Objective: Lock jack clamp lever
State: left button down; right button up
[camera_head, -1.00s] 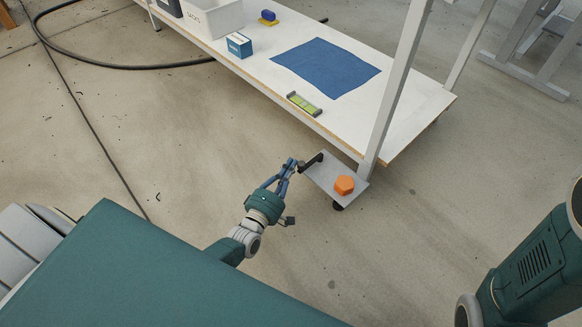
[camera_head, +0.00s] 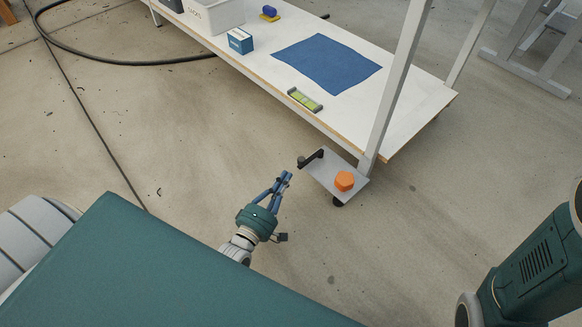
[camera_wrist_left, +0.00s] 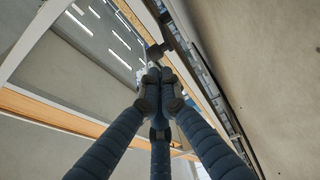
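The dark jack clamp lever (camera_head: 311,158) lies along the left edge of a small grey plate (camera_head: 325,176) fixed by the bench leg. It has a rounded knob at its outer end. An orange knob (camera_head: 344,181) sits on the plate's right part. My left gripper (camera_head: 285,178) is below and left of the lever, apart from it, with its blue fingers together and nothing seen between them. In the left wrist view the fingertips (camera_wrist_left: 154,76) meet, and a dark knob-like part (camera_wrist_left: 157,51) shows just past them. My right gripper is out of view.
The white bench leg (camera_head: 398,85) rises right behind the plate. The bench shelf (camera_head: 250,70) bears a blue mat (camera_head: 327,64), a green level-like block (camera_head: 305,99), a blue box (camera_head: 240,41) and a white bin (camera_head: 217,14). The floor around my left gripper is clear.

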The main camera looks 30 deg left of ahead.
pick_arm(q)
jog(key=s, duration=0.4)
jog(key=s+a, duration=0.1)
jog(key=shift+s, duration=0.4)
